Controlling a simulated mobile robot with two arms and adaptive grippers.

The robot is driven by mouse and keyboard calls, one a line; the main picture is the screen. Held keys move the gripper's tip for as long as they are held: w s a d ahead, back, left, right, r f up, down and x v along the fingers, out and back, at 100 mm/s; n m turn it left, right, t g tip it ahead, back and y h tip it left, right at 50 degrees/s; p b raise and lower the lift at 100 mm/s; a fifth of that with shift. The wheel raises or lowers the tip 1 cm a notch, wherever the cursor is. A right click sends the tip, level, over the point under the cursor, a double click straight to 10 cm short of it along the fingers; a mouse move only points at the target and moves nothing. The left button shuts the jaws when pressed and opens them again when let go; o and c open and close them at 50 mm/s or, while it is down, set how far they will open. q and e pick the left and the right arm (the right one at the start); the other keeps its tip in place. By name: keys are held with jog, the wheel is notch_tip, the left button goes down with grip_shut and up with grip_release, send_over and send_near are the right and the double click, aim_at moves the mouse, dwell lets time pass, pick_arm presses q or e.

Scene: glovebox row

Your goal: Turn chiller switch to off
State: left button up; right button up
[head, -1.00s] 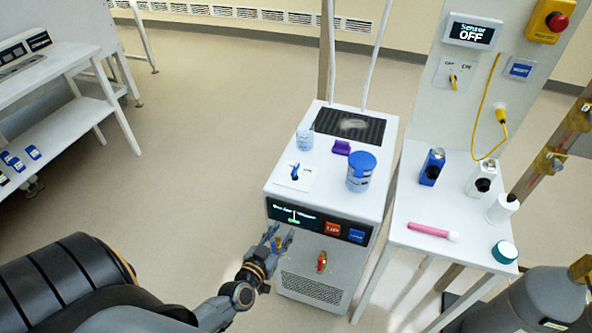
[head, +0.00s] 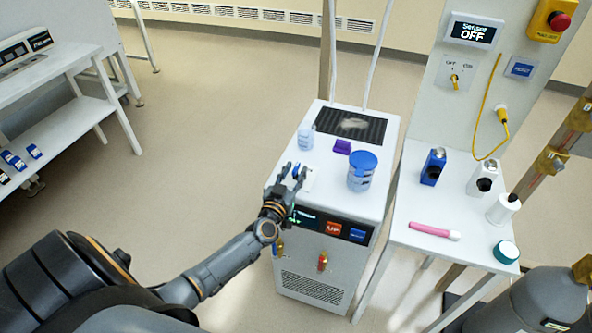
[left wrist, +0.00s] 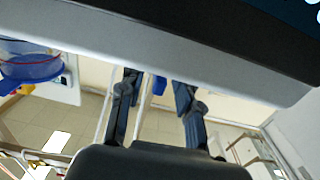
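The chiller is a white cabinet (head: 342,195) with a dark front panel, in the middle of the head view. Its switch is a small blue handle (head: 296,169) on a white plate on the chiller's top, mostly hidden behind my left gripper. My left gripper (head: 294,170) is over the top's front left edge, with its fingers apart. In the left wrist view the two fingers of my left gripper (left wrist: 157,88) stand apart, with a blue piece (left wrist: 159,85), likely the switch handle, showing between them. Contact cannot be told. My right gripper is not in view.
On the chiller top are a blue-lidded jar (head: 361,172), a purple block (head: 342,147) and a small clear cup (head: 306,138). The side table (head: 400,222) at right holds bottles and a pink tool (head: 429,229). Open floor lies left of the chiller.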

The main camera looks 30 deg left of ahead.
pick_arm(q)
jog(key=shift+w+a, duration=0.15)
jog(key=shift+w, duration=0.5)
grip_shut()
jog(key=n+y+p, duration=0.1)
jog(key=p, duration=0.1)
jog(key=r+y+p, duration=0.1)
jog(key=shift+n+g+p, duration=0.35)
jog(key=shift+n+g, duration=0.05)
jog(key=n+y, duration=0.1)
jog(key=g+y+p, duration=0.1)
jog(key=y, duration=0.1)
jog(key=shift+f+n, duration=0.25)
jog(key=shift+n, duration=0.15)
jog(key=shift+f+n+g+y, duration=0.15)
jog(key=shift+n+g+y, duration=0.5)
jog(key=shift+y, duration=0.25)
